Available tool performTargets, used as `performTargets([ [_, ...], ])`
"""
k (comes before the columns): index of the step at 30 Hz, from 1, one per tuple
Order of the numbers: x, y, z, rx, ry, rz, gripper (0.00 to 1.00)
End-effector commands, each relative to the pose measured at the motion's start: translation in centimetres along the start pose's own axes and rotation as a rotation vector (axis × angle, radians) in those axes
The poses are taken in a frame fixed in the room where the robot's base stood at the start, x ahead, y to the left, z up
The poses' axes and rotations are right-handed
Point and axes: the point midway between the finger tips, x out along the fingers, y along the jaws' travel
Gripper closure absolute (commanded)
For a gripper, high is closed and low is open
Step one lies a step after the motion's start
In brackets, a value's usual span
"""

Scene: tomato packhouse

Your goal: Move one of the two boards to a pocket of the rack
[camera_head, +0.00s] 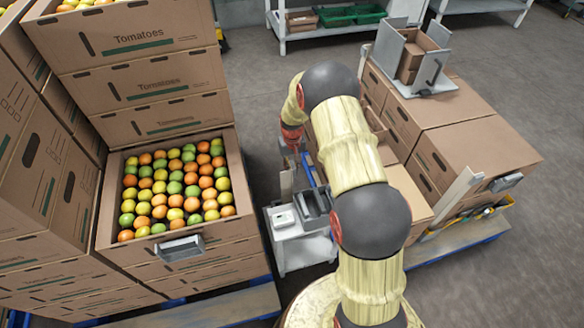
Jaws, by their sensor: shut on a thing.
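My gripper (291,152) is left of my upper arm and partly hidden by it and my wrist. It is shut on a slim grey-brown board (287,184), which hangs upright below the fingers. The small dark grey holder with open pockets (314,222), which looks like the rack, stands on a cart just below and right of the board. The board's lower end is close to the rack and the cart top; I cannot tell whether it touches. I cannot make out a second board for certain.
A white device (284,218) sits on the grey cart (303,250). An open box of tomatoes (236,165) and stacked cartons (145,85) stand left. Cartons (475,150) on a pallet stand right, with a grey stand (432,88) on top. Floor is free at the upper right.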

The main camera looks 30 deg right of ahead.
Motion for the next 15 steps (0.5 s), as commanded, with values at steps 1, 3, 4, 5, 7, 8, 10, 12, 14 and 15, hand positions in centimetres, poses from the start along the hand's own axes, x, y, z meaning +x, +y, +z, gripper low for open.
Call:
performTargets([
  [1,0.24,0.0,-0.03,0.0,0.0,0.0,1.0],
  [3,0.5,0.0,-0.03,0.0,0.0,0.0,1.0],
  [4,0.61,0.0,-0.03,0.0,0.0,0.0,1.0],
  [5,0.72,0.0,-0.03,0.0,0.0,0.0,1.0],
  [7,0.94,-0.01,-0.03,0.0,0.0,0.0,1.0],
  [8,1.0,-0.01,-0.04,0.0,0.0,0.0,1.0],
  [10,1.07,-0.01,-0.04,0.0,0.001,0.0,1.0],
  [12,1.05,-0.01,-0.04,0.0,0.001,0.0,1.0],
  [14,1.03,-0.01,-0.04,0.0,0.001,0.0,1.0],
  [15,1.03,-0.01,-0.04,0.0,0.001,0.0,1.0],
])
